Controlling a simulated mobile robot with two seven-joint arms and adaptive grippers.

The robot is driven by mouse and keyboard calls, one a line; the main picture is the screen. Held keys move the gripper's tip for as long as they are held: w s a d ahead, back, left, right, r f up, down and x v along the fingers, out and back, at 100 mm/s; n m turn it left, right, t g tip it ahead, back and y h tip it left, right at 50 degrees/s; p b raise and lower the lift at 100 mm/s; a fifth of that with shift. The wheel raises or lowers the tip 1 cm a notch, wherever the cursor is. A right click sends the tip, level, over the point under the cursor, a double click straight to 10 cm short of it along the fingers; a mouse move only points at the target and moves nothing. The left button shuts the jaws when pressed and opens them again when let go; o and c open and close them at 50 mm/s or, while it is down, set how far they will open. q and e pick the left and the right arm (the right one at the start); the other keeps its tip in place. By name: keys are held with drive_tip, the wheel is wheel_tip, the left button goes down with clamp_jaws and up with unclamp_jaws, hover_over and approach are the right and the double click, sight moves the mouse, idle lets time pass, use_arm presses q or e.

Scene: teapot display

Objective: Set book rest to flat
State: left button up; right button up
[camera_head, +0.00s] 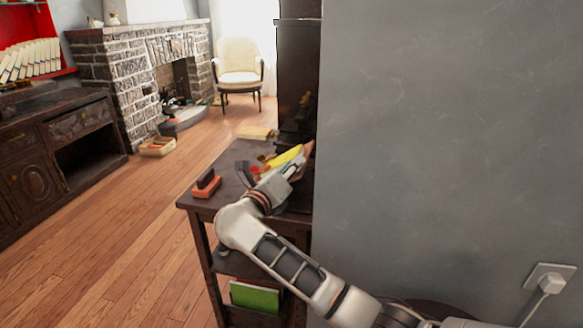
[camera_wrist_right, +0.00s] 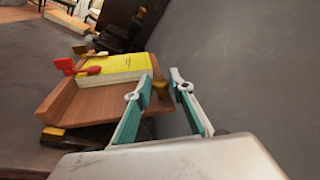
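The book rest (camera_wrist_right: 95,103) is a brown wooden board with a lower ledge, tilted on a dark base on the table in the right wrist view. A yellow-covered book (camera_wrist_right: 115,66) lies on it, with red-ended pieces (camera_wrist_right: 68,67) at its left. The book also shows in the head view (camera_head: 283,157), where my arm hides much of the rest. My right gripper (camera_wrist_right: 163,82) has its two teal-padded fingers apart, at the right edge of the board. Nothing shows clearly between them; I cannot tell whether a finger touches the board. My left gripper is in neither view.
The dark side table (camera_head: 231,165) stands against a grey wall (camera_head: 450,120) at the right. An orange-and-dark block (camera_head: 206,184) sits near its left corner. A green book (camera_head: 254,297) is on the lower shelf. The wooden floor (camera_head: 125,240) at the left is open.

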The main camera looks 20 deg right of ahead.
drive_tip(key=c, duration=0.6)
drive_tip(key=shift+f, duration=0.2)
clamp_jaws()
drive_tip(key=f+m+b, duration=0.1)
drive_tip(key=s+d+f+m, duration=0.1)
drive_tip(key=f, duration=0.1)
drive_tip(key=d+f+m+b, duration=0.1)
drive_tip(key=f, duration=0.1)
drive_tip(key=shift+s+d+f+m+g+y+b, duration=0.25)
drive_tip(key=shift+s+m+g+y+b, duration=0.05)
drive_tip(key=shift+s+g+y, duration=0.1)
drive_tip(key=shift+s+d+f+m+b, duration=0.2)
drive_tip(key=shift+d+f+m+b, duration=0.2)
drive_tip(key=shift+m, duration=0.4)
drive_tip(key=shift+r, duration=0.2)
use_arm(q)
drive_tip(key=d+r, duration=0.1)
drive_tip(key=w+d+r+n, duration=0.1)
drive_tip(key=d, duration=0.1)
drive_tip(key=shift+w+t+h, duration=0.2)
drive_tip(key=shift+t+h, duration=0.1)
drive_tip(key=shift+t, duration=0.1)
